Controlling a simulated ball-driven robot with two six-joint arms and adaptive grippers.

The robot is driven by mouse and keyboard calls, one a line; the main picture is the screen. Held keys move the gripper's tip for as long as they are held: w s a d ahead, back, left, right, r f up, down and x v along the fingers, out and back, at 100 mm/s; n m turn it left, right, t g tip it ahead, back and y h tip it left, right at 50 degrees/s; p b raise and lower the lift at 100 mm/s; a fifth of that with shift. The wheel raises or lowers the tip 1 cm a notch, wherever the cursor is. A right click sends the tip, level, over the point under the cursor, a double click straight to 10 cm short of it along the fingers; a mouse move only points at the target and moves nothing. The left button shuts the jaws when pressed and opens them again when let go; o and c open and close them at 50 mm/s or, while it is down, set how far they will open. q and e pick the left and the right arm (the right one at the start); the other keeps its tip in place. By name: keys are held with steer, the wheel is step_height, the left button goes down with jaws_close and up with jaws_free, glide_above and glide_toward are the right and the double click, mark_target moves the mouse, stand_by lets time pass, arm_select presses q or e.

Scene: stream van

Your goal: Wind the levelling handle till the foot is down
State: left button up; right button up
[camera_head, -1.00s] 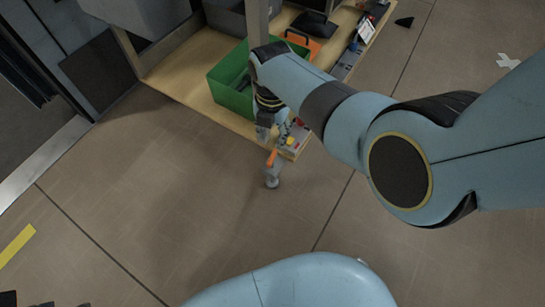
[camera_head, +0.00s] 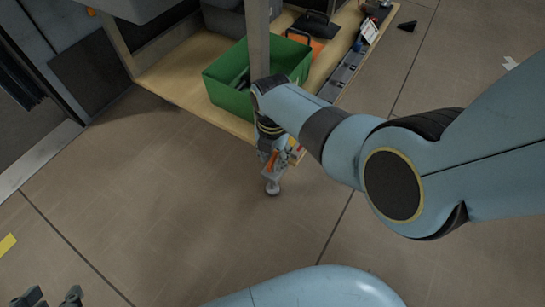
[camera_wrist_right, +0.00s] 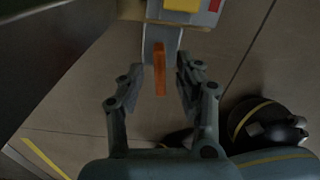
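The orange levelling handle (camera_head: 272,160) is at the bench's front corner, partly hidden by my right gripper (camera_head: 269,148). In the right wrist view the handle (camera_wrist_right: 160,70) stands upright between the two fingers of the right gripper (camera_wrist_right: 158,82). The fingers are apart, with a gap visible on each side of the handle. The grey round foot (camera_head: 272,188) shows below the handle; whether it touches the floor is unclear. My left gripper (camera_head: 54,297) shows at the bottom left edge, its fingers apart and empty.
A green crate (camera_head: 232,98) stands on the wooden bench behind the gripper, beside a grey post (camera_head: 258,45). An orange case (camera_head: 310,42) and a rail of gear (camera_head: 345,75) lie farther right. The brown floor (camera_head: 150,185) in front is clear.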

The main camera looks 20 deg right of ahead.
jaws_close()
stand_by(0.3)
stand_by(0.3)
